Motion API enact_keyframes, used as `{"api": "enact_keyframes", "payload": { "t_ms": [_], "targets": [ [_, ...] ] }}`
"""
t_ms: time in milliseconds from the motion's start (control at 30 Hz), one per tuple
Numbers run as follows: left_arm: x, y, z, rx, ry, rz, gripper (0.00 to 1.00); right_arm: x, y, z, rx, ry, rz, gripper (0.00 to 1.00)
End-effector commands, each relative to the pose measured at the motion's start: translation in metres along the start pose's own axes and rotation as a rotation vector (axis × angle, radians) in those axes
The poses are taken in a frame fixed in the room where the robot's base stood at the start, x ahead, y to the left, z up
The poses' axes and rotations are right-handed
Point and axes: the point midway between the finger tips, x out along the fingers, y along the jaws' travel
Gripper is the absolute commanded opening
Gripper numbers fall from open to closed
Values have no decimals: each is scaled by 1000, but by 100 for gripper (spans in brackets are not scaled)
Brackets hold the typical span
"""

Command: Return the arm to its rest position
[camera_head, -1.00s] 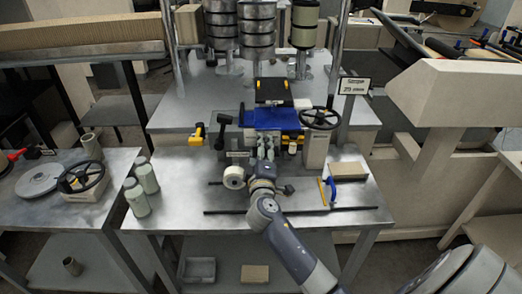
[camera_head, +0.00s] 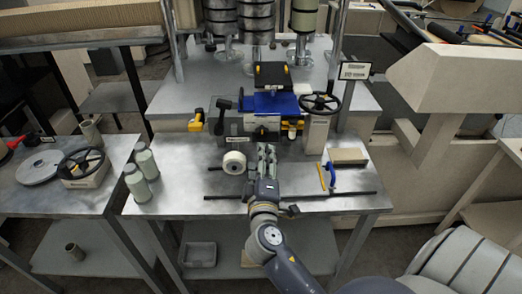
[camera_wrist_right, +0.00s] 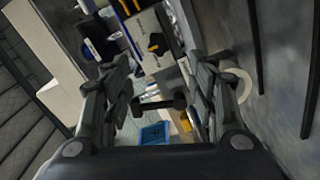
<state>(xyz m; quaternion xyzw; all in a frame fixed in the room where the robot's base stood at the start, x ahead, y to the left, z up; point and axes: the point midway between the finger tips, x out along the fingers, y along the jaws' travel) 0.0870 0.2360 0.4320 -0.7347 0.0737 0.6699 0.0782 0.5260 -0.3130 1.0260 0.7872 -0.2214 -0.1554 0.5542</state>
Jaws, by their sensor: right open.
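My right arm reaches in from the bottom of the head view. Its gripper (camera_head: 265,155) is above the metal table (camera_head: 190,180), in front of the blue machine (camera_head: 275,103). In the right wrist view the gripper's (camera_wrist_right: 160,95) two fingers stand wide apart with nothing held between them. Beyond them show a dark lever knob and a blue part (camera_wrist_right: 155,133). My left gripper is not in view.
A white roll (camera_head: 234,162) stands left of my gripper. A dark rod (camera_head: 330,195) lies along the table's front. A black handwheel (camera_head: 319,103), a cardboard-coloured block (camera_head: 348,156) and a blue-handled tool (camera_head: 332,175) are to the right. Green cylinders (camera_head: 147,163) stand at the left edge.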

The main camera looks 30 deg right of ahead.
Motion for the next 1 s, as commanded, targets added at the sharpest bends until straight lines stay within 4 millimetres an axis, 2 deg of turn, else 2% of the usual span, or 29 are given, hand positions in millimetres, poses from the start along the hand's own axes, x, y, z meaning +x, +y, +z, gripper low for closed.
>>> {"api": "enact_keyframes", "payload": {
  "t_ms": [133, 667, 767, 867, 967, 1000],
  "targets": [
    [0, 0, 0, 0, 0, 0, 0, -8, 1, 0, 1, -1, 1, 53],
    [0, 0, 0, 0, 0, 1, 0, -8, 0, 2, 5, -5, -4, 53],
    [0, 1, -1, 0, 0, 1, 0, -13, -8, 14, 50, -40, -45, 53],
    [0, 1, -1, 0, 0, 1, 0, -28, -25, 38, 151, -121, -146, 53],
    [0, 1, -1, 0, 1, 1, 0, -56, -55, 67, 283, -236, -309, 53],
    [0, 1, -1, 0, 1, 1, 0, -71, -69, 76, 335, -285, -385, 53]
  ]
}}
